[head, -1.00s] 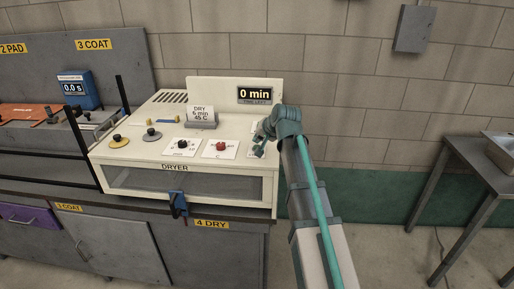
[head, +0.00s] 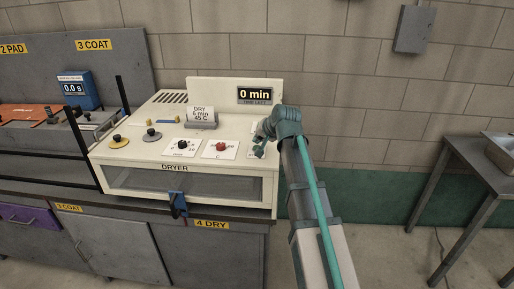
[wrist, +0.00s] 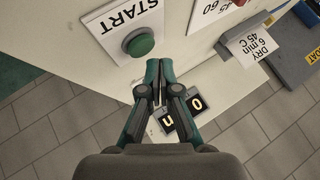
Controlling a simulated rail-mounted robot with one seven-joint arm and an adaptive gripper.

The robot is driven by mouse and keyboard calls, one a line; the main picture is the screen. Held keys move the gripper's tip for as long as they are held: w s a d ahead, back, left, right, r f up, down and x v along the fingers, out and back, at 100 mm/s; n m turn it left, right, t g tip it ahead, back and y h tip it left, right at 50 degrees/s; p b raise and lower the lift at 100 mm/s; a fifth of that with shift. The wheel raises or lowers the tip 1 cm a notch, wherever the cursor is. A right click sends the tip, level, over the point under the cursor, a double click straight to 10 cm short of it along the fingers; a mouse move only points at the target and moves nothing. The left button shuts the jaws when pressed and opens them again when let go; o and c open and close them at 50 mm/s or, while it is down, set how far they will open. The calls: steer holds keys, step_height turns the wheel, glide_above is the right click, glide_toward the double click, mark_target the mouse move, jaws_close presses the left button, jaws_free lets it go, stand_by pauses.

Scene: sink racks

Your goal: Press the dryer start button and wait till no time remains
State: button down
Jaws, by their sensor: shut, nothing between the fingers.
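The dryer (head: 120,150) is a cream box with a dark front window and the label DRYER. Its display (head: 255,95) reads 0 min, with smaller lettering under it. The green start button (wrist: 138,42) sits by a white START label (wrist: 122,18) in the wrist view; my gripper mostly hides this spot in the head view. My gripper (wrist: 158,68) is shut and empty. Its tips show just beside the button in the wrist view, apart from it in the picture; I cannot tell the height gap. In the head view my gripper (head: 259,152) is over the right end of the dryer's top.
A card (head: 200,114) reads DRY 6 min 45 C. A black knob (head: 183,144) and a red knob (head: 221,146) stand left of my gripper. A blue latch (head: 178,203) hangs on the dryer's front. A grey table (head: 462,160) stands at the right.

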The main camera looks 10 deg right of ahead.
steer(key=shift+f, duration=0.1)
steer(key=shift+f, duration=0.35)
steer(key=shift+f+b, duration=0.3)
steer(key=shift+f, duration=0.15)
stand_by(0.7)
steer(key=shift+r, duration=0.15)
steer(key=shift+r+p, duration=0.6)
steer(key=shift+r, duration=0.15)
steer(key=shift+r, duration=0.1)
steer(key=shift+r+p, duration=1.5)
steer(key=shift+r, duration=0.9)
